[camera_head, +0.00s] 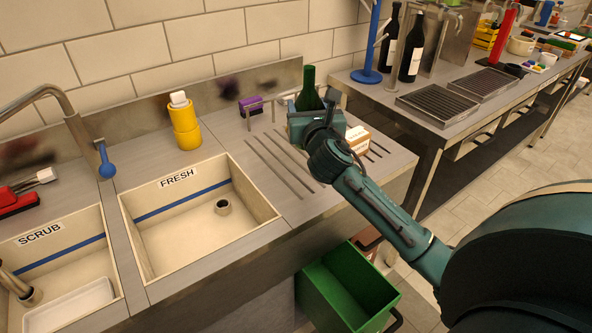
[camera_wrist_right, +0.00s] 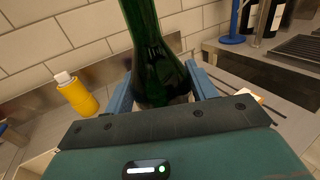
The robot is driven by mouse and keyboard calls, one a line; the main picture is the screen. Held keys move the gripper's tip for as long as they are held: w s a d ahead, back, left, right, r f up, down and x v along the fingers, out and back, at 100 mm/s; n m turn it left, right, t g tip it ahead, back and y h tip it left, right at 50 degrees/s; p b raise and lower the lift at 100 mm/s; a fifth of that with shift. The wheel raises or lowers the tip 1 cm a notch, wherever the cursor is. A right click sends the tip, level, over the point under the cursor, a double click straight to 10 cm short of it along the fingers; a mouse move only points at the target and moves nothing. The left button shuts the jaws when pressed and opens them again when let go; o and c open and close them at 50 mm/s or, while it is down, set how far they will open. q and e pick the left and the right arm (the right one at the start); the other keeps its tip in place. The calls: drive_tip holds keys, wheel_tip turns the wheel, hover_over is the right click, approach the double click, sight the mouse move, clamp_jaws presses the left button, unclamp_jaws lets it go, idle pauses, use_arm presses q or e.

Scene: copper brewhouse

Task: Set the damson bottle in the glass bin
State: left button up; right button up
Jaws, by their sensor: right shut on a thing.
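A green glass bottle (camera_head: 308,90) stands upright at the back of the drainboard, its neck showing above my right gripper (camera_head: 313,112). In the right wrist view the bottle (camera_wrist_right: 158,62) is between the two blue fingers of that gripper (camera_wrist_right: 160,88), which is shut on it. No label shows on it, so I cannot tell from the frames if it is the damson bottle. Whether its base touches the drainboard is hidden. A green open bin (camera_head: 345,290) is on the floor below the counter's front edge; I see no label on it. My left gripper is not in view.
The FRESH basin (camera_head: 200,215) lies left of the grooved drainboard (camera_head: 280,168). A yellow bottle (camera_head: 184,125), a purple block (camera_head: 250,103) and a small white box (camera_head: 357,138) are nearby. Dark bottles (camera_head: 411,50) stand on the counter behind. A gap separates the counters.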

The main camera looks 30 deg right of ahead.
wheel_tip(320, 180, down, 6)
drive_tip(key=shift+r+b, duration=0.2)
drive_tip(key=shift+b, duration=0.5)
drive_tip(key=shift+f, duration=0.55)
wheel_tip(320, 180, down, 3)
drive_tip(key=shift+f+b, duration=0.15)
drive_tip(key=shift+b, duration=0.5)
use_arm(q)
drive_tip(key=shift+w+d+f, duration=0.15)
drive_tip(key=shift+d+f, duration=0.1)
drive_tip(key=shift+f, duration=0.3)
use_arm(e)
drive_tip(key=o, duration=1.2)
drive_tip(key=shift+f, duration=0.1)
drive_tip(key=shift+o, duration=0.2)
